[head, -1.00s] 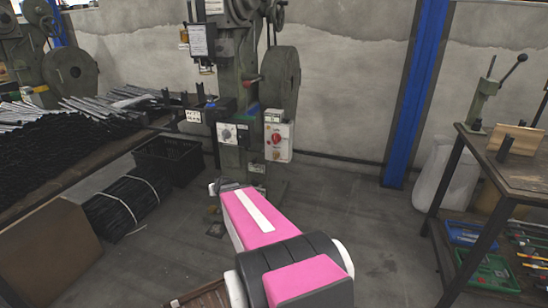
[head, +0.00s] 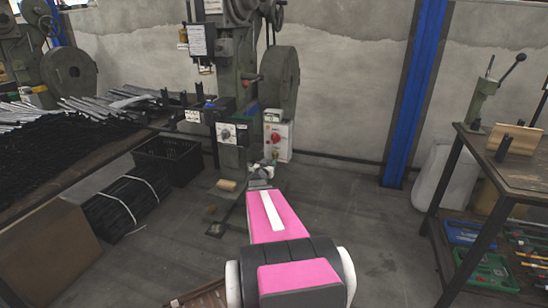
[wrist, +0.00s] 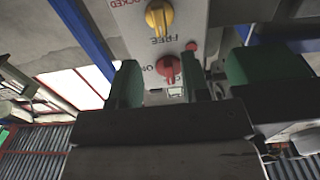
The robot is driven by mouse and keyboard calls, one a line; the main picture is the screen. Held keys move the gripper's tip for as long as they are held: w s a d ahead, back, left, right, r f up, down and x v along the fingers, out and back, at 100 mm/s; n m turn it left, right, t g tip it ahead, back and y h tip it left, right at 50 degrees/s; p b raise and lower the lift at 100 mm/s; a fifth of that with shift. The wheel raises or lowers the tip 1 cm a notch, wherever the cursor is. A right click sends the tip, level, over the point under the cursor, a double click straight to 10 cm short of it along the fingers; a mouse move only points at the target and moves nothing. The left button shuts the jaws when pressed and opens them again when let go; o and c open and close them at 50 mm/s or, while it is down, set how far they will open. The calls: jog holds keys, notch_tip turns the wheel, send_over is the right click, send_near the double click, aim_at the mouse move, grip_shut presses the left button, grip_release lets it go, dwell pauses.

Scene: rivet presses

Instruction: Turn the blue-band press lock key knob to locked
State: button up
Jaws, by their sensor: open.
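The blue-band press (head: 232,160) stands by the wall at the centre of the head view. Its white control box (head: 283,153) carries a red knob (head: 275,138). In the wrist view the box face (wrist: 133,28) looks upside down. It shows a yellow knob (wrist: 158,14) near the words FREE and LOCKED, and a red knob (wrist: 168,67). My wrist hides the lower box in the head view.
A workbench (head: 523,175) with a lever tool stands at the right. A blue post (head: 415,90) runs up the wall. A table of metal strips (head: 60,145), a black crate (head: 168,158) and bundled bars (head: 125,205) are at the left. The floor right of the press is clear.

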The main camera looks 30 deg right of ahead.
aim_at(274, 156)
jog(key=x, duration=0.8)
jog(key=shift+w+d, duration=0.1)
jog(key=shift+w, duration=0.15)
jog(key=shift+c, duration=0.3)
grip_shut()
